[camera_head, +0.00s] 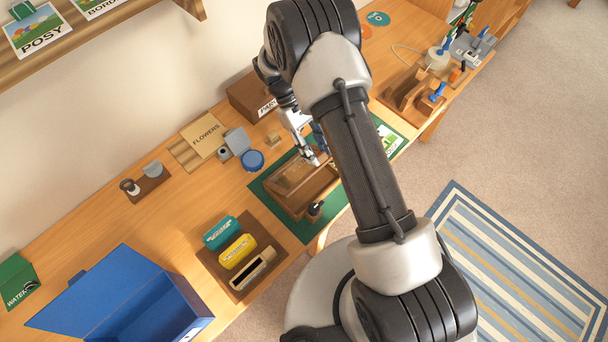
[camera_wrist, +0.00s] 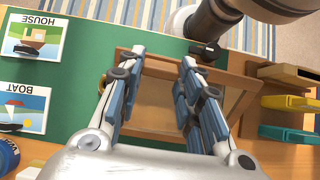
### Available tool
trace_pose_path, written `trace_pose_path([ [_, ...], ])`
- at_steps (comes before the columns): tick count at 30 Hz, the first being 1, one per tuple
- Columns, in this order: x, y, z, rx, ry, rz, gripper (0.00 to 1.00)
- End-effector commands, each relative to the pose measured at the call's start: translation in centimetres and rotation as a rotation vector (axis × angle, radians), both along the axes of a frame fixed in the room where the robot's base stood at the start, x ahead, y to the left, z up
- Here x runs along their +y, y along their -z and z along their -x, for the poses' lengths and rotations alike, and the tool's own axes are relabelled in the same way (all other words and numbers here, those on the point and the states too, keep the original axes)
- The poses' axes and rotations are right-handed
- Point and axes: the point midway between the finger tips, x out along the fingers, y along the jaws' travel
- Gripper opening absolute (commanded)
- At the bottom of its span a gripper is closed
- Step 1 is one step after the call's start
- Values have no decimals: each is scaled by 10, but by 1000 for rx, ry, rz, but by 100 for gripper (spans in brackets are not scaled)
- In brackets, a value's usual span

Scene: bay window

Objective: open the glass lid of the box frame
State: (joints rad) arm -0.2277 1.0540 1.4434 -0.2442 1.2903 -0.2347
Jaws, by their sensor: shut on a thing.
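The box frame (camera_head: 292,206) is a shallow wooden box lying on a green mat (camera_head: 277,220). Its glass lid (camera_head: 296,173) has a wooden rim and a see-through pane. The wooden rim also shows in the wrist view (camera_wrist: 160,69), between and beyond the fingers. My gripper (camera_head: 321,159) is at the right part of the box, with its fingers down at the lid. In the wrist view my gripper (camera_wrist: 162,58) has its fingers spaced apart and shut on the lid; the exact contact is hard to see. A small dark piece (camera_head: 314,208) is at the box's near side.
Picture cards, HOUSE (camera_wrist: 31,40) and BOAT (camera_wrist: 24,106), lie beside the box on the mat. A tray with coloured blocks (camera_head: 240,290) is at the near left.

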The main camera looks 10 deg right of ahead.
Motion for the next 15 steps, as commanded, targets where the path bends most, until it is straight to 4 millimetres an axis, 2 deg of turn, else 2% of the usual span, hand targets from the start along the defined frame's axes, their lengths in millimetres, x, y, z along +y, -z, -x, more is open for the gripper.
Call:
trace_pose_path([
  [8,1,0,-1,7,-1,5,4],
  [15,7,-3,-11,76,-1,55,4],
])
